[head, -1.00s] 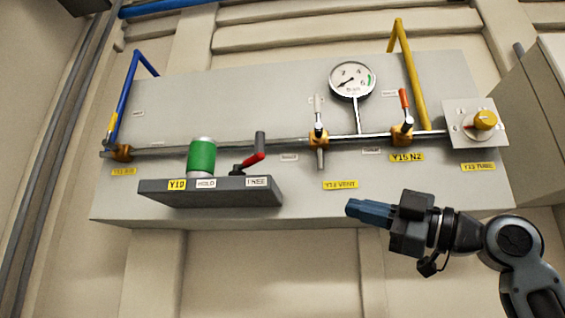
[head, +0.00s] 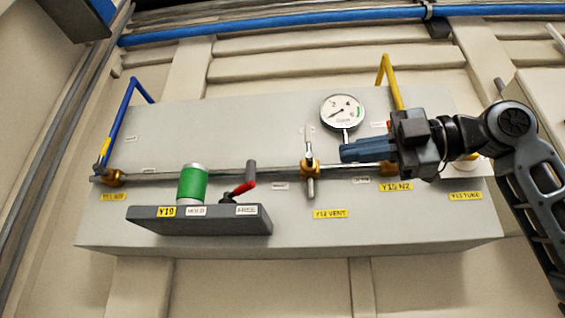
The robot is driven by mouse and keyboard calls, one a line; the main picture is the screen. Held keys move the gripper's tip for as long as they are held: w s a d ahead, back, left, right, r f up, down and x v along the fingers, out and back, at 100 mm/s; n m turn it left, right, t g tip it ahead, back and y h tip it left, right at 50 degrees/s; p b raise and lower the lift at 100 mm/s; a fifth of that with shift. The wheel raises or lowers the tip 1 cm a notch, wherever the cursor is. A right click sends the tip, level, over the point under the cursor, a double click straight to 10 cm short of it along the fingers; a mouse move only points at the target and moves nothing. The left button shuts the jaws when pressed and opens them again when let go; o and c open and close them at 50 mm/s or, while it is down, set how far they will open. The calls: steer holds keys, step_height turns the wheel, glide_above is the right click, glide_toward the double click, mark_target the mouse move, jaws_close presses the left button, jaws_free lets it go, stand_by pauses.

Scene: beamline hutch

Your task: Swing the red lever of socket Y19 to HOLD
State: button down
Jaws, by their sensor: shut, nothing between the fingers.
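The dark shelf of socket Y19 (head: 150,224) sticks out from the grey wall panel at lower left. It carries a yellow Y19 label and white HOLD and FREE labels. A green cylinder with a pale top (head: 192,185) stands upright on it above the HOLD label. The red lever (head: 243,188) sits to the right of the cylinder, above the FREE label, beside a dark grey upright end. My gripper (head: 343,152) is shut and empty, pointing left.
A pipe with the Y12 VENT valve (head: 310,169) crosses the panel between the lever and my gripper. A round gauge (head: 343,112) is just above my gripper. A yellow pipe (head: 387,80) rises behind it. A blue pipe (head: 121,115) stands at far left.

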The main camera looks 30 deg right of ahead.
mark_target(254, 166)
steer(key=p+x, duration=0.3)
steer(key=x, duration=1.1)
steer(key=shift+s+a+m+t+h, duration=0.15)
steer(key=shift+a+m+t+h, duration=0.15)
steer(key=shift+m+t+h, duration=0.1)
